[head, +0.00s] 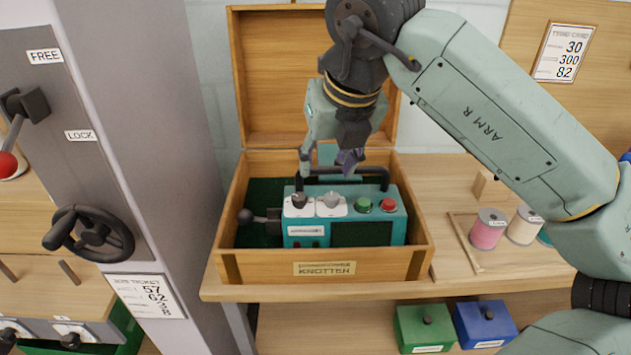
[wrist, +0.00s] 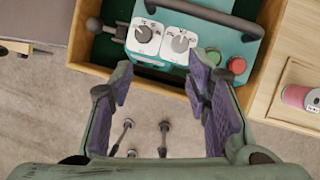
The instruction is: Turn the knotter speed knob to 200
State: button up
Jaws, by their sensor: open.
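The teal knotter (head: 300,242) sits inside an open wooden box (head: 370,268) labelled KNOTTER. Two knobs on white dial plates are on its top: a left knob (head: 299,200) and a right knob (head: 331,201). In the wrist view, the left knob (wrist: 143,33) and the right knob (wrist: 180,43) show beyond my fingertips. The dial markings are too small to read, so I cannot tell which knob sets speed. My gripper (head: 328,164) is open and empty above the knotter's back part. Its spread fingers (wrist: 164,84) also show in the wrist view, apart from both knobs.
A green button (head: 363,205) and a red button (head: 388,205) sit right of the knobs. A dark carry handle (head: 345,170) rises behind them. A ball-ended lever (head: 246,216) sticks out left. The raised lid (head: 280,80) stands behind; spools (head: 488,229) stand right.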

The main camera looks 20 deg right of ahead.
aim_at(332, 197)
jog(key=shift+m+h, duration=0.4)
jog(key=x, duration=0.3)
jog(key=d+p+x, duration=0.1)
jog(key=x, duration=0.3)
jog(key=d+p+x, duration=0.1)
jog(key=x, duration=0.2)
jog(key=shift+s+d+f, duration=0.15)
jog(key=shift+s+f, duration=0.05)
jog(key=shift+f, duration=0.15)
grip_shut()
